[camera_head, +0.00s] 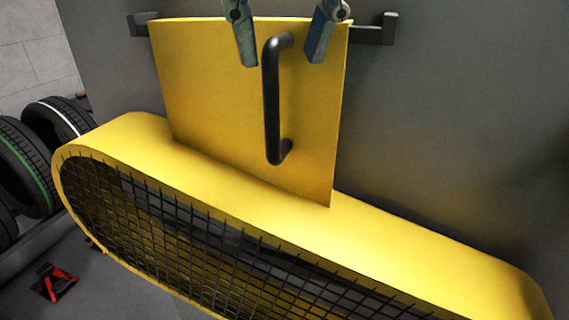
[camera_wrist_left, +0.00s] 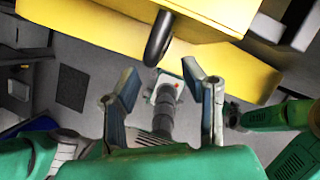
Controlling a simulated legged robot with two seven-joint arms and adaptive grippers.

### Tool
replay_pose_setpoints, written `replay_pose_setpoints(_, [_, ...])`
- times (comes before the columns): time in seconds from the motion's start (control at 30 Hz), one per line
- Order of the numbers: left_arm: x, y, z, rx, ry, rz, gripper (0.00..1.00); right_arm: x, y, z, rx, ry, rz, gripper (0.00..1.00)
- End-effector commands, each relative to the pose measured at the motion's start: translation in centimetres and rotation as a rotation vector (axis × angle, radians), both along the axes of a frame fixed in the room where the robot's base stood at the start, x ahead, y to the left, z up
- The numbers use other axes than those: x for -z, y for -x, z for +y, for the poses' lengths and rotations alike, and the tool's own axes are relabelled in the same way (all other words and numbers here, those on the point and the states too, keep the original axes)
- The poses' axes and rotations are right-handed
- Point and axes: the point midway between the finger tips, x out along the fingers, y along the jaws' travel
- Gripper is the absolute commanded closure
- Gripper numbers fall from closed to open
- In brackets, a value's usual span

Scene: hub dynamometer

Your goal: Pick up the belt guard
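The yellow belt guard (camera_head: 230,100) has a flat upright plate above a long rounded body with a black mesh front. It fills much of the head view. A black bar handle (camera_head: 272,105) stands upright on the plate. My left gripper (camera_head: 283,62) is at the top of the plate, its two fingers apart on either side of the handle's upper end. In the left wrist view, the open fingers (camera_wrist_left: 160,74) have the end of the handle (camera_wrist_left: 159,38) just beyond them, with nothing gripped. My right gripper does not show.
Dark brackets (camera_head: 388,29) stick out at both sides of the plate's top, against a grey wall (camera_head: 450,120). Tires (camera_head: 55,120) stand at the left. A small black and red item (camera_head: 54,284) lies on the floor at lower left.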

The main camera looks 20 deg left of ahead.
Motion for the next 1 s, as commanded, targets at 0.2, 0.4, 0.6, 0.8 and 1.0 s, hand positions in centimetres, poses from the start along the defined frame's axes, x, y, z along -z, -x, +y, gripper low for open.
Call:
replay_pose_setpoints(0.2, [1.4, -0.5, 0.6, 0.000, 0.002, 0.003, 0.62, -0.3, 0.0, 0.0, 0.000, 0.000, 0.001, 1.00])
replay_pose_setpoints(0.4, [4.2, -1.7, 0.9, 0.000, 0.002, 0.005, 0.62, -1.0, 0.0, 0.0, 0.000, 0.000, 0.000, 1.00])
replay_pose_setpoints(0.6, [5.6, -2.0, 1.0, 0.000, 0.001, 0.001, 0.62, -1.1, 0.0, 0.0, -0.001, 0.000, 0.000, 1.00])
replay_pose_setpoints(0.8, [5.5, -2.0, 0.9, -0.001, 0.000, 0.000, 0.66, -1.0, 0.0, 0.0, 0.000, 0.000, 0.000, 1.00])
replay_pose_setpoints(1.0, [5.6, -2.1, 1.0, -0.001, 0.001, 0.001, 1.00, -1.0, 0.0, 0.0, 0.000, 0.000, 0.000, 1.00])
